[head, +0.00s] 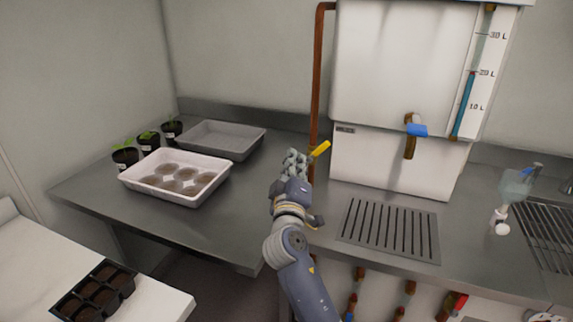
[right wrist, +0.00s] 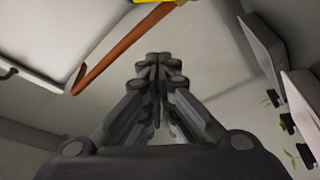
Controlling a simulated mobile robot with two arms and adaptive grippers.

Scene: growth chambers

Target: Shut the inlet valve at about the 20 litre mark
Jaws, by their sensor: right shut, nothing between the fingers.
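A white tank (head: 400,65) stands on the steel bench, with a clear level gauge on its right side. The blue column (head: 465,105) in the gauge tops out at about the 20 L mark. A copper pipe (head: 317,80) runs down the tank's left side; it also shows in the right wrist view (right wrist: 118,60). The inlet valve's yellow handle (head: 320,149) sits low on this pipe, slanting up to the right. My right gripper (head: 294,156) is shut and empty, just left of the handle. The handle's edge (right wrist: 155,2) shows at the top of the wrist view. My left gripper is out of view.
A blue-handled tap (head: 416,129) is on the tank's front above a drain grate (head: 390,229). A white tray (head: 178,199), a grey tray (head: 221,153) and potted seedlings (head: 148,142) stand left. A spray bottle (head: 511,190) stands right.

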